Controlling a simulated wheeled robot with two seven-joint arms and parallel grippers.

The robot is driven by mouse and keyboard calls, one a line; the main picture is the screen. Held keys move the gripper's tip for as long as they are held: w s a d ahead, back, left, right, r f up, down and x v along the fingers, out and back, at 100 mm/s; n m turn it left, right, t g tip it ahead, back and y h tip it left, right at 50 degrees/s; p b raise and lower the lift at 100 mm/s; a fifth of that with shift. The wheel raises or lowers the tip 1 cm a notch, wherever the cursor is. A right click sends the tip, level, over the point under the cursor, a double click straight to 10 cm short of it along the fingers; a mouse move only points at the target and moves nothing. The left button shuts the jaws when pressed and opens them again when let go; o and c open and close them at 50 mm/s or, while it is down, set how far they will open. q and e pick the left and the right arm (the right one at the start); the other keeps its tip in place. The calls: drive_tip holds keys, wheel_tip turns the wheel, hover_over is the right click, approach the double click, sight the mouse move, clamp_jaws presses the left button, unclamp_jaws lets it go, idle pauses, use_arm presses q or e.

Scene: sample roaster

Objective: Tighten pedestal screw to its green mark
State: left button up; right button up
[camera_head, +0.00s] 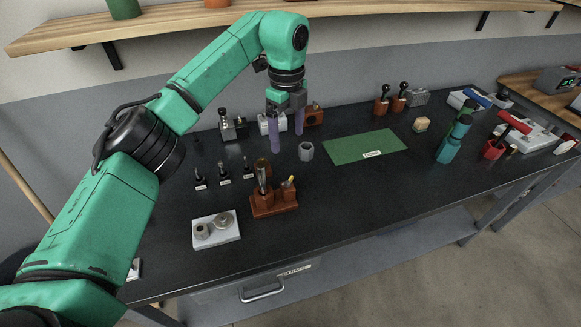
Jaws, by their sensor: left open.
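My left gripper (287,138) hangs from the green arm over the back middle of the dark bench. Its two purple fingers point down and are apart, with nothing visible between them. A small grey hexagonal piece (306,151) stands on the bench just right of the fingers; I cannot tell whether they touch it. I cannot make out which thing is the pedestal screw, and no green mark on a screw is readable. Small metal and brown devices (314,115) stand behind the gripper, partly hidden by it. My right gripper is not in view.
A green mat (365,147) lies right of the gripper. A brown wooden holder (273,205) and a white tray (216,231) with metal parts stand in front. A teal upright object (452,142) stands at right. A wooden shelf (180,28) runs above. The bench's front right is clear.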

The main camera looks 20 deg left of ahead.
use_arm(q)
drive_tip(key=p, duration=0.2)
hover_over(288, 179)
drive_tip(key=f, duration=0.5)
drive_tip(key=shift+s+f, duration=0.2)
drive_tip(key=shift+f, duration=0.15)
drive_tip(key=f, duration=0.2)
drive_tip(key=f+p, duration=0.1)
drive_tip(key=f, duration=0.4)
drive_tip(key=shift+w+a+f+p, duration=0.1)
drive_tip(key=shift+w+f+p, duration=0.15)
drive_tip(key=shift+p, duration=0.1)
drive_tip(key=shift+f, duration=0.4)
drive_tip(key=c, duration=1.4)
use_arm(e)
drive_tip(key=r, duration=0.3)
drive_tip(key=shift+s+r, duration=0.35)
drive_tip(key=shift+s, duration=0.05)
